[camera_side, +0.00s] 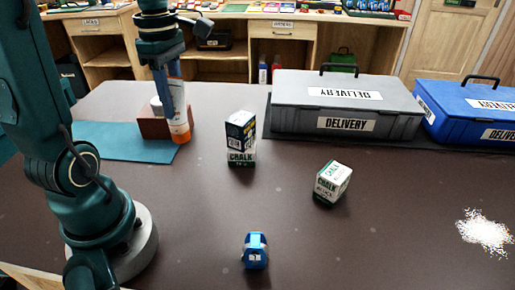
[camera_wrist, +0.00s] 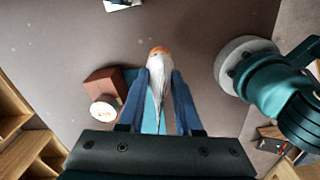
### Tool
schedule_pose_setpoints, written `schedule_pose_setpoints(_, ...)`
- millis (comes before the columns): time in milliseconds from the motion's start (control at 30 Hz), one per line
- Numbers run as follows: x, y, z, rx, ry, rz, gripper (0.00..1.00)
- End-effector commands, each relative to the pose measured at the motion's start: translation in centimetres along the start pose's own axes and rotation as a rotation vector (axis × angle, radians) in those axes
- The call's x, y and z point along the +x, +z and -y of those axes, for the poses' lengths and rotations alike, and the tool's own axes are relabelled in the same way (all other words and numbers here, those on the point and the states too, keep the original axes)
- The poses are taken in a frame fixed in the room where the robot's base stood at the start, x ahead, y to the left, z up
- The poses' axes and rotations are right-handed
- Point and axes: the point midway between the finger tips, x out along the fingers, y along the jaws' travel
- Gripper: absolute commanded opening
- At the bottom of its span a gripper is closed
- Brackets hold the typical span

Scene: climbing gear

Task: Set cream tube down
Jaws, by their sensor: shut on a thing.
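The cream tube (camera_side: 177,100) is white with an orange cap, which points down in the side view. My gripper (camera_side: 167,108) is shut on it and holds it roughly upright above or at the right end of the teal mat (camera_side: 120,147). I cannot tell whether the cap touches the surface. In the wrist view the tube (camera_wrist: 157,85) sits between the two blue fingers, its orange end farthest from the palm. The fingers hide part of the tube in the side view.
A brown block (camera_side: 152,128) and a white round item (camera_wrist: 103,111) stand close beside the tube. Two chalk boxes (camera_side: 240,138) (camera_side: 332,182), a blue item (camera_side: 255,251) and white powder (camera_side: 485,232) lie on the table. Grey (camera_side: 345,104) and blue (camera_side: 470,108) delivery cases stand behind.

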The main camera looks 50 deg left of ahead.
Motion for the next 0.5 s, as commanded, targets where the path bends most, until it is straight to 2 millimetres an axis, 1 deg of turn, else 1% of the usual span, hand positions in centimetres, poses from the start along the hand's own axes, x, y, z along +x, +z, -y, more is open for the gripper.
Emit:
schedule_pose_setpoints(67,-0.4,0.8,-0.3,0.062,0.001,0.000,0.00)
schedule_pose_setpoints(167,-0.7,2.8,-0.9,0.203,-0.001,0.000,0.00)
schedule_pose_setpoints(267,-0.8,5.6,-1.5,0.403,-0.003,0.000,0.00)
schedule_pose_setpoints(333,-0.9,8.0,-1.7,0.557,-0.002,0.000,0.00)
schedule_pose_setpoints(500,-0.9,13.5,-1.1,0.906,-0.004,0.000,0.00)
